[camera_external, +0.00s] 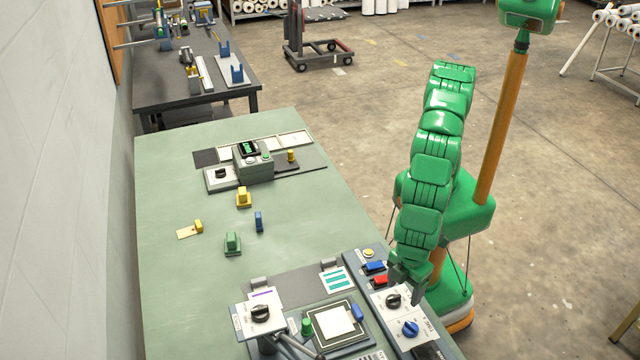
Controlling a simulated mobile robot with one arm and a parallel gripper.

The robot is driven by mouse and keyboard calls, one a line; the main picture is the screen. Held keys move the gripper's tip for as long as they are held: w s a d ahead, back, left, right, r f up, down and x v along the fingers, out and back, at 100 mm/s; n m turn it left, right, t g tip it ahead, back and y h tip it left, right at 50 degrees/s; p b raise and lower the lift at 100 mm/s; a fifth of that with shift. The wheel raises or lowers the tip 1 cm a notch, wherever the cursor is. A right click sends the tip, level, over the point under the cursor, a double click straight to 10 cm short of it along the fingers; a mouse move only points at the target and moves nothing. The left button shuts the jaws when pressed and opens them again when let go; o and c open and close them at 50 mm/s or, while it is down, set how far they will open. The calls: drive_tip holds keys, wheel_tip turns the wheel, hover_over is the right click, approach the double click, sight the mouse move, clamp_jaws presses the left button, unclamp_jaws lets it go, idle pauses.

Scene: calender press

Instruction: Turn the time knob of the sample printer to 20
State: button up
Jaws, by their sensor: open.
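The sample printer's long grey control panel (372,284) is at the lower right of the green table. It carries a black knob (393,301) and, nearer the camera, a blue knob (411,328), each on a white dial plate. The dial lettering is too small to read, so I cannot tell which one is the time knob or its setting. My gripper (400,285) points down just behind the black knob, close to it. It is open and looks empty; its fingers are partly hidden, and contact with the knob cannot be told.
Red (381,281) and blue (374,267) switches sit on the panel beside my gripper. A print bed (335,321) and another black knob (260,313) are to the left. A small grey device (252,163) stands farther back. Loose stamps (233,243) lie mid-table, with free room around them.

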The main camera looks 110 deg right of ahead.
hover_over(412, 326)
wheel_tip(412, 326, down, 2)
drive_tip(key=shift+f, duration=3.85)
drive_tip(key=shift+d, duration=0.1)
drive_tip(key=c, duration=1.1)
drive_tip(key=shift+n, duration=0.5)
drive_tip(key=n, duration=1.3)
